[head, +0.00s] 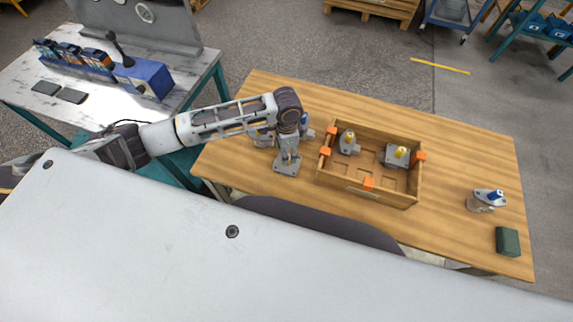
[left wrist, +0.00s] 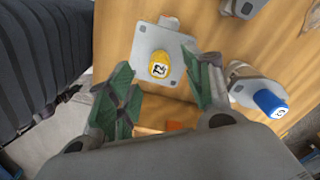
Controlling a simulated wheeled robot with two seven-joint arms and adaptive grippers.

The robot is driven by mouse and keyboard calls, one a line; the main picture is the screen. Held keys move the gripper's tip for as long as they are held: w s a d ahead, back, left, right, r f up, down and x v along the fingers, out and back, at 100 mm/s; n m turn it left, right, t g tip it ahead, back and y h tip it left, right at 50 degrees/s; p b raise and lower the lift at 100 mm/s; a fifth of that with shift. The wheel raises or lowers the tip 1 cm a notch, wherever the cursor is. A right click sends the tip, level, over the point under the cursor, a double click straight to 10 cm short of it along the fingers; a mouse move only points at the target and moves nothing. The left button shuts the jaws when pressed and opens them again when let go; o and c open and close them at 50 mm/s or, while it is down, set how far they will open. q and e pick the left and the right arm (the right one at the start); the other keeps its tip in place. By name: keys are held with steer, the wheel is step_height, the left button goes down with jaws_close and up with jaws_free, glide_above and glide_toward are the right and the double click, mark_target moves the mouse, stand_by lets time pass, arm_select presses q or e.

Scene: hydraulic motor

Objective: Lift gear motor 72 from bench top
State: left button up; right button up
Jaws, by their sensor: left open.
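Gear motor 72 has a light grey square flange plate with corner holes and a yellow cap marked 72. It lies on the bench top and shows in the left wrist view (left wrist: 158,66); in the head view its plate (head: 287,168) shows under my left gripper. My left gripper (head: 287,150) points down over it. In the left wrist view the green-padded fingers (left wrist: 157,72) are spread, one on each side of the yellow cap. I cannot tell whether they touch the motor. My right gripper is not in view.
A blue-capped motor (left wrist: 262,98) lies close to the right finger. A wooden crate (head: 368,196) with orange clips holds two yellow-capped motors. Another blue-capped motor (head: 487,199) and a dark green block (head: 508,241) are at the bench's right end. Wood (head: 450,170) right of the crate is clear.

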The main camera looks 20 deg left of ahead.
arm_select(q)
steer(key=shift+f, duration=0.2)
steer(key=shift+d+f+p, duration=0.15)
steer(key=shift+f+p, duration=0.25)
steer(key=shift+f, duration=2.15)
jaws_close()
steer(key=shift+r, duration=0.1)
